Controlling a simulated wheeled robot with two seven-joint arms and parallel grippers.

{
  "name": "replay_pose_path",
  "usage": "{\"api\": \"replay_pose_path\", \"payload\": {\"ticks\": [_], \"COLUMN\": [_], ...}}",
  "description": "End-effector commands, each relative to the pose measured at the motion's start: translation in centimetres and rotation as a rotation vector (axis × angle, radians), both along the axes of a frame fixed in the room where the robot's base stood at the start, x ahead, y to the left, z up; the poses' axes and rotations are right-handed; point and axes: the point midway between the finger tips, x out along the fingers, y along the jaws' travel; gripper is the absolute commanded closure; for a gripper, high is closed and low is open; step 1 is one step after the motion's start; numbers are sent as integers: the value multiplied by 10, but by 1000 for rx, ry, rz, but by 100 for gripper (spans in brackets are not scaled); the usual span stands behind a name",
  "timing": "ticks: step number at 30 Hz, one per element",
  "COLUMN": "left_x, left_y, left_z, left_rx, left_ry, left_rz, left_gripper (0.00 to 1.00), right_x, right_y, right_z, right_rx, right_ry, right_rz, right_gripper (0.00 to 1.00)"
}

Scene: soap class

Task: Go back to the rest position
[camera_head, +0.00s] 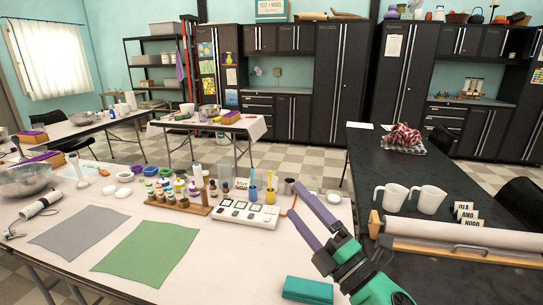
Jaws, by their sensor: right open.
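My right gripper (294,198) reaches in from the bottom, right of centre, with its green and black wrist behind it. Its two purple fingers are spread, with nothing visible between them. The fingers point away from me and to the left, over the right end of the white table (60,232). In the picture, the fingertips are just right of a white palette tray (240,213). A teal case (308,290) shows left of the wrist. My left gripper is not in view.
Colour bottles (180,188) stand in a wooden rack, with brushes in cups nearby. Green (147,250) and grey (78,232) mats lie left. On the dark table at right are two white mugs (428,200), a paper roll (460,237) and name cards (464,212).

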Motion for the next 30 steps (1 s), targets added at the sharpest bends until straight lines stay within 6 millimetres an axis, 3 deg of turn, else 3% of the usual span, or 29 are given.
{"api": "replay_pose_path", "payload": {"ticks": [1, 4, 6, 9, 12, 15, 22, 30], "left_x": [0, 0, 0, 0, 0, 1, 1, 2], "left_y": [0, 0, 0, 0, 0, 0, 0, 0], "left_z": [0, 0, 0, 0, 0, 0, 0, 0], "left_rx": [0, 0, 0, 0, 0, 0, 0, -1], "left_ry": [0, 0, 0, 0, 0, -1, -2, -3], "left_rz": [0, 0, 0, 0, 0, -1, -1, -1], "left_gripper": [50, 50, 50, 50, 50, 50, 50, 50], "right_x": [15, 24, 13, -19, -57, -96, -185, -176], "right_y": [-38, -106, -139, -166, -177, -180, -173, -171], "right_z": [-21, -87, -141, -209, -257, -294, -344, -452], "right_rx": [194, 506, 674, 844, 954, 1032, 1137, 1104], "right_ry": [180, 524, 748, 1016, 1226, 1405, 1756, 1798], "right_rz": [-120, -350, -494, -664, -797, -907, -1126, -1168], "right_gripper": [0, 0, 0, 0, 0, 0, 0, 0]}}
